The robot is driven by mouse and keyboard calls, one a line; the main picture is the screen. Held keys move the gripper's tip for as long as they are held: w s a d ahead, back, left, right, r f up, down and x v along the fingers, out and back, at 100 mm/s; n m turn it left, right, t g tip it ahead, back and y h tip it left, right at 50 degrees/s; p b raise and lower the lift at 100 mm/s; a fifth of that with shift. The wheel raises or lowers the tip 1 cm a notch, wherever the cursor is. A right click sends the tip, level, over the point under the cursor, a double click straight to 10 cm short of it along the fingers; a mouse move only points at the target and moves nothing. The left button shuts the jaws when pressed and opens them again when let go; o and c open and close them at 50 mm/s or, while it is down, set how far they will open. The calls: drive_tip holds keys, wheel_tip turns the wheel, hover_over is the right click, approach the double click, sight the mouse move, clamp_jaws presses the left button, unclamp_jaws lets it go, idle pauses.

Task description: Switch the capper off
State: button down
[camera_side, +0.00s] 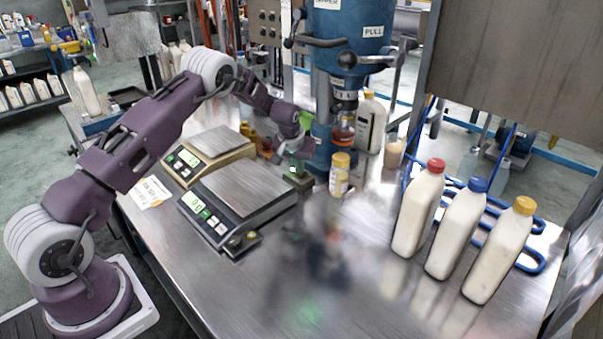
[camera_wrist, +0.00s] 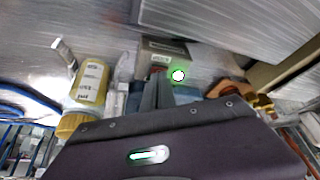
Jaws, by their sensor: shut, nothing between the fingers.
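The capper (camera_side: 348,58) is a tall blue machine with a round head, black-knobbed handles and a PULL label, at the back of the steel table. A small switch box (camera_side: 298,179) stands on the table at the foot of its column. In the wrist view the box (camera_wrist: 163,48) is grey, with a lit green round spot (camera_wrist: 178,76) and a bit of red beside my fingertips. My gripper (camera_wrist: 158,73) is shut and empty, its fingers over the box's near face. In the side view my gripper (camera_side: 300,153) is just above the box; whether it touches is unclear.
Two scales, a black one (camera_side: 240,193) and a beige one (camera_side: 208,153), stand left of the box. A yellow-capped small bottle (camera_side: 340,177) is close on the right. Three white bottles with red (camera_side: 418,210), blue (camera_side: 457,230) and yellow (camera_side: 499,252) caps stand farther right.

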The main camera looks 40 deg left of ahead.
drive_tip(key=shift+r, duration=2.45)
drive_tip(key=s+d+r+m+h, duration=0.1)
drive_tip(key=s+d+r, duration=0.35)
drive_tip(key=r, duration=0.25)
drive_tip(key=s+d+r, duration=0.3)
drive_tip(key=s+r, duration=0.3)
drive_tip(key=r, duration=0.2)
drive_tip(key=s+d+r+m+h, duration=0.1)
drive_tip(key=s+d+r, duration=0.35)
drive_tip(key=r, duration=0.25)
drive_tip(key=s+d+r+m+t, duration=0.1)
drive_tip(key=s+d+r, duration=0.1)
drive_tip(key=s, duration=0.5)
drive_tip(key=s+d+r+m, duration=0.1)
drive_tip(key=s+d+r, duration=0.15)
drive_tip(key=s, duration=0.55)
drive_tip(key=s+d+f+m, duration=0.1)
drive_tip(key=s+f, duration=0.1)
drive_tip(key=s, duration=0.5)
drive_tip(key=s+d+f+m, duration=0.1)
drive_tip(key=s+d+f, duration=0.1)
drive_tip(key=s, duration=0.5)
drive_tip(key=shift+s+h, duration=0.2)
drive_tip(key=shift+h, duration=0.1)
